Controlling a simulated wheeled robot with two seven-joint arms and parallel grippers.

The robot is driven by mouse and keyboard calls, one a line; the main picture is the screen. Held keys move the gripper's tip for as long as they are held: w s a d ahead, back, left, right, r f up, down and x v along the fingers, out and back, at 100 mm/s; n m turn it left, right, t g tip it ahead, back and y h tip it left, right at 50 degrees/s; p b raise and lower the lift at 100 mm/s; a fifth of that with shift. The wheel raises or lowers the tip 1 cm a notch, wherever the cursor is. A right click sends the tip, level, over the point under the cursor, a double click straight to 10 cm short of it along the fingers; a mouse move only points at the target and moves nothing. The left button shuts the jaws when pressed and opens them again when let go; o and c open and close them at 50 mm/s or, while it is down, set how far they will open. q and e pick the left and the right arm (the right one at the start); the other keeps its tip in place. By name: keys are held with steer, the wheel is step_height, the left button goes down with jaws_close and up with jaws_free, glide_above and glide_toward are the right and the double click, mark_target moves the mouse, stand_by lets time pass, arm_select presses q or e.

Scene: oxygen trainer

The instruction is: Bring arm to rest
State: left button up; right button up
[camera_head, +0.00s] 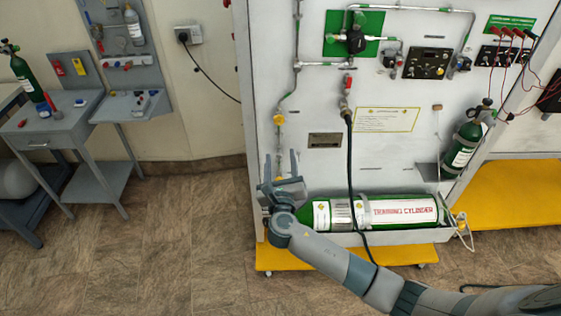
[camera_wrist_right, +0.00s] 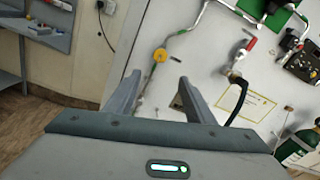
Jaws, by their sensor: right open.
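My right arm reaches in from the lower right in the head view. My right gripper (camera_head: 283,166) is open and empty, its fingers pointing up, in front of the lower left part of the white trainer panel (camera_head: 290,105). The yellow valve knob (camera_wrist_right: 160,55) on the pipe shows just beyond the fingertips. My left gripper is not in view.
A black hose (camera_head: 350,170) hangs down the panel, right of the gripper. The cylinder lies in a tray over a yellow base (camera_head: 290,259). A small green cylinder (camera_head: 463,145) stands on the right. A grey side table (camera_head: 50,127) is at the left; the floor between is clear.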

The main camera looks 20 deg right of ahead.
stand_by(0.4)
